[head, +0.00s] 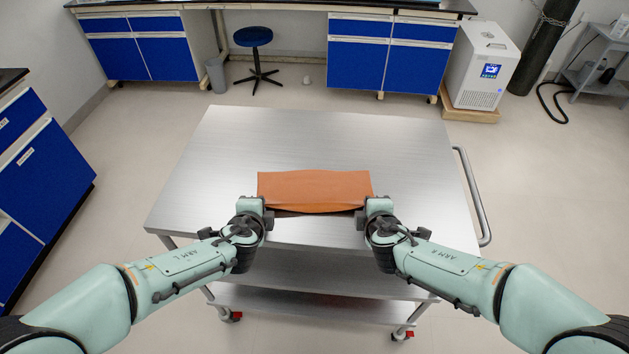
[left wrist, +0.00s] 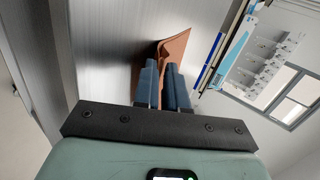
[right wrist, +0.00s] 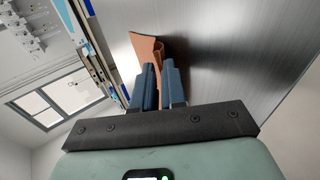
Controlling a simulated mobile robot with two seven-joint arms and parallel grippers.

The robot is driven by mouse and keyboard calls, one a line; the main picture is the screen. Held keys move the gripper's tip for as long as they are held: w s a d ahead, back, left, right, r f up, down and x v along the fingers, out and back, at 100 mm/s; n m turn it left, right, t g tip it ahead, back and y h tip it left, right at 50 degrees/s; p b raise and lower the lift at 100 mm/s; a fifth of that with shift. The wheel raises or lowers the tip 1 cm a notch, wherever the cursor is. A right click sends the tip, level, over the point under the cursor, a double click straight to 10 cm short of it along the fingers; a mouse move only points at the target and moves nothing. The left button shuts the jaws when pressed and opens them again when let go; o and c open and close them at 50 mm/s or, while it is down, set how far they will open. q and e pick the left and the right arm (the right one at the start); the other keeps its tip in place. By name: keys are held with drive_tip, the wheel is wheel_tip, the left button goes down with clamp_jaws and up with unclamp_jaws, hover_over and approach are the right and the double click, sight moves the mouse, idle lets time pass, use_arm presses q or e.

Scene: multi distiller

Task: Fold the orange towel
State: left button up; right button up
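The orange towel (head: 315,188) lies as a wide, short strip across the middle of the metal table, with its near edge sagging slightly between my grippers. My left gripper (head: 268,213) is at the near left corner and my right gripper (head: 364,213) at the near right corner. In the left wrist view the left fingers (left wrist: 164,67) are close together with the towel (left wrist: 175,48) between their tips. In the right wrist view the right fingers (right wrist: 158,66) likewise pinch the towel (right wrist: 149,48). The fingers largely hide the gripped corners.
The steel table (head: 400,150) is bare around the towel, with free room behind and to both sides. A handle rail (head: 474,195) runs along its right side. Blue cabinets (head: 40,175), a stool (head: 254,38) and a white machine (head: 482,68) stand away from it.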

use_arm(q)
drive_tip(key=o, duration=0.5)
use_arm(e)
drive_tip(key=o, duration=0.5)
use_arm(q)
drive_tip(key=r, duration=0.1)
drive_tip(key=s+r, duration=0.1)
drive_tip(key=r, duration=0.1)
drive_tip(key=shift+s+r, duration=0.25)
drive_tip(key=shift+r, duration=0.1)
use_arm(e)
drive_tip(key=r, duration=0.1)
drive_tip(key=s+r, duration=0.1)
drive_tip(key=r, duration=0.1)
drive_tip(key=shift+s+r, duration=0.25)
drive_tip(key=shift+r, duration=0.1)
use_arm(q)
drive_tip(key=v, duration=0.2)
drive_tip(key=r+v, duration=0.1)
drive_tip(key=v, duration=0.1)
drive_tip(key=w+v, duration=0.1)
drive_tip(key=v, duration=0.2)
drive_tip(key=shift+r, duration=0.15)
use_arm(e)
drive_tip(key=v, duration=0.2)
drive_tip(key=r+v, duration=0.1)
drive_tip(key=v, duration=0.1)
drive_tip(key=w+v, duration=0.1)
drive_tip(key=v, duration=0.2)
drive_tip(key=shift+r, duration=0.15)
